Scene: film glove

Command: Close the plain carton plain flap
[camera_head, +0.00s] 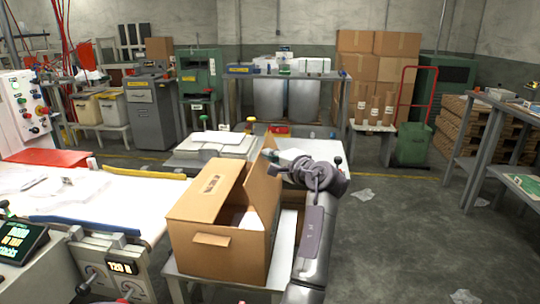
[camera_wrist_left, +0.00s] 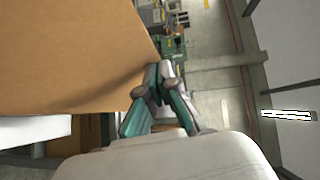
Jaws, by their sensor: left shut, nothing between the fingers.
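The plain carton (camera_head: 215,252) is a brown cardboard box on a small stand in the head view. Its left top flap (camera_head: 208,190), with a printed label, slopes over part of the opening. The right flap (camera_head: 262,187) stands up steeply, and some white shows inside the box between them. My left gripper (camera_head: 269,154) is shut and empty at the upper edge of the right flap, on its outer right side. In the left wrist view the shut fingertips (camera_wrist_left: 163,70) are right beside a broad brown cardboard panel (camera_wrist_left: 75,55); I cannot tell if they touch. My right gripper is not in view.
A white worktable (camera_head: 120,205) with a control display is left of the carton. A bench (camera_head: 215,145) with pale stacks is behind it. A grey shelf table (camera_head: 490,140) stands at the right. The floor (camera_head: 400,230) between is mostly clear, with scattered paper scraps.

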